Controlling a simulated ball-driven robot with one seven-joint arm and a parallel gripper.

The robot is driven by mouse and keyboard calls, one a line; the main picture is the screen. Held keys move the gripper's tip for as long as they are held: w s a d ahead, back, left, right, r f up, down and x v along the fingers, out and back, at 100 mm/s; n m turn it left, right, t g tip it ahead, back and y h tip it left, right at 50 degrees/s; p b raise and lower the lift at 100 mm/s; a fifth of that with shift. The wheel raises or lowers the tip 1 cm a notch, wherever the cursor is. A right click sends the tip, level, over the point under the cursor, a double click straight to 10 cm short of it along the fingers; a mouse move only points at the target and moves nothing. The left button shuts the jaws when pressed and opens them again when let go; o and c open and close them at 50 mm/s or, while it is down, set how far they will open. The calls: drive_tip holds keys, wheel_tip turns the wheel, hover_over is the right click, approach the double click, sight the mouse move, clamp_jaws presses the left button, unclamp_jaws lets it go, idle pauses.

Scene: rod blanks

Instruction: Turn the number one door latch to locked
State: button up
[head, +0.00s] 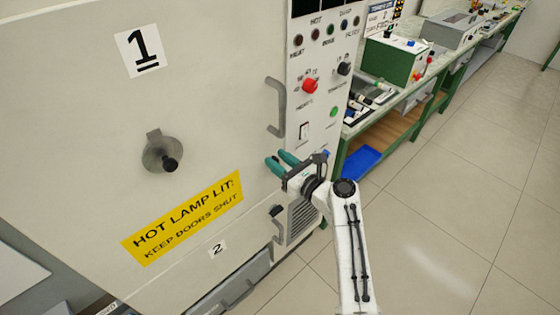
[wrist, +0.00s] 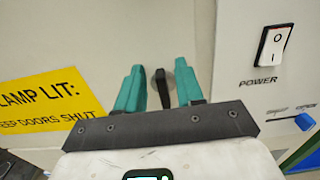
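The large pale door marked 1 (head: 143,50) fills the left of the head view. My gripper (head: 279,162) is open and empty at the door's right edge, below a grey bar handle (head: 275,105).
A round grey fitting with a black knob (head: 164,156) sits mid-door above a yellow warning label (head: 185,215). A control panel (head: 318,62) with a power switch (wrist: 274,46) stands right of the door. A green bench (head: 390,115) runs along the back; the floor at right is clear.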

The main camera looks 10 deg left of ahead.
sight(264, 165)
clamp_jaws()
drive_tip(key=shift+n, duration=0.3)
drive_tip(key=shift+s+a+f+n+b, duration=0.25)
drive_tip(key=shift+s+f+n+b, duration=0.15)
drive_tip(key=shift+n+b, duration=2.15)
drive_tip(key=shift+s+a+f+n+b, duration=0.25)
drive_tip(key=shift+f+n+b, duration=0.25)
drive_tip(key=shift+n+b, duration=2.1)
drive_tip(key=shift+s+a+f+n+b, duration=0.3)
drive_tip(key=shift+n+b, duration=1.3)
drive_tip(key=shift+n, duration=1.85)
drive_tip(key=shift+d+f, duration=0.1)
drive_tip(key=shift+o, duration=0.2)
unclamp_jaws()
